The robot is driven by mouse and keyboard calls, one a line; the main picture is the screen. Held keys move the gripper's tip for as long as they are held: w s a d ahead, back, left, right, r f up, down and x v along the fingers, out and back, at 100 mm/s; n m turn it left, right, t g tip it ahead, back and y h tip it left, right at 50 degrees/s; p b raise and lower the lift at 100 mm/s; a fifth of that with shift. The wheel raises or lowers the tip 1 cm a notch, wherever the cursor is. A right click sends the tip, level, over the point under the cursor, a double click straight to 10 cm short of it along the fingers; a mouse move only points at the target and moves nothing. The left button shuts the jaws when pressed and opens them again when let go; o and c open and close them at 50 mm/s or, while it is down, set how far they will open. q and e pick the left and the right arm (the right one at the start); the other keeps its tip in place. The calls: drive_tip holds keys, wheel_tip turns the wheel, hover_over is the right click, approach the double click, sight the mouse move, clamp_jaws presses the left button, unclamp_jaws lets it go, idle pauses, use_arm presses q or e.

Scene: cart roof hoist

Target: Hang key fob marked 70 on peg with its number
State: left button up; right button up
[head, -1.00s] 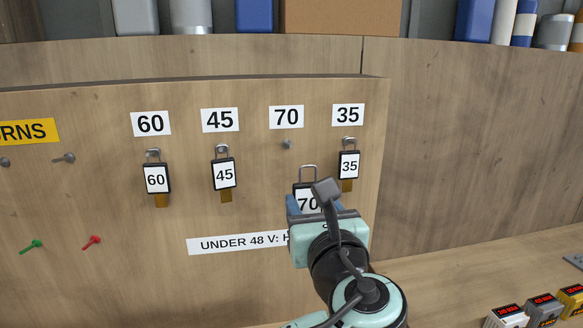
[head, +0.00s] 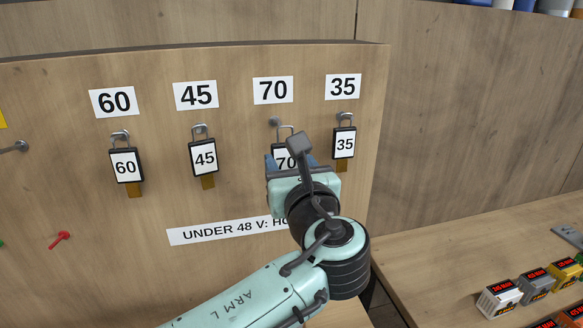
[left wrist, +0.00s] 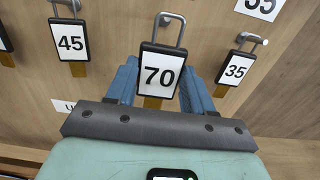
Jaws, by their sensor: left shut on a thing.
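The key fob marked 70 (head: 284,160) is black with a white number face and a grey wire loop on top. My left gripper (head: 291,164) is shut on it and holds it upright in front of the board; the wrist hides its lower part. In the left wrist view the fob (left wrist: 159,77) sits between the blue fingers (left wrist: 160,88). The peg under the 70 label (head: 273,90) is a bare grey stub (head: 274,121) just up and left of the loop's top. In the left wrist view the peg (left wrist: 165,20) appears close to the loop; I cannot tell whether it is through it.
Fobs 60 (head: 125,167), 45 (head: 204,158) and 35 (head: 344,145) hang on their own pegs beside it, with 35 close on the right. A white strip label (head: 205,234) is below. Small boxes (head: 499,297) stand on the bench at right.

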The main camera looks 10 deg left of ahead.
use_arm(q)
drive_tip(key=shift+p+x, duration=0.4)
drive_tip(key=shift+x, duration=2.4)
drive_tip(key=shift+w+a+f+p, duration=0.25)
drive_tip(key=shift+w+f+p, duration=0.15)
drive_tip(key=shift+w, duration=0.3)
use_arm(e)
drive_tip(key=shift+w+r, duration=0.7)
drive_tip(key=shift+r, duration=0.3)
use_arm(q)
drive_tip(key=o, duration=1.2)
drive_tip(key=shift+o, duration=0.3)
drive_tip(key=shift+s, duration=0.1)
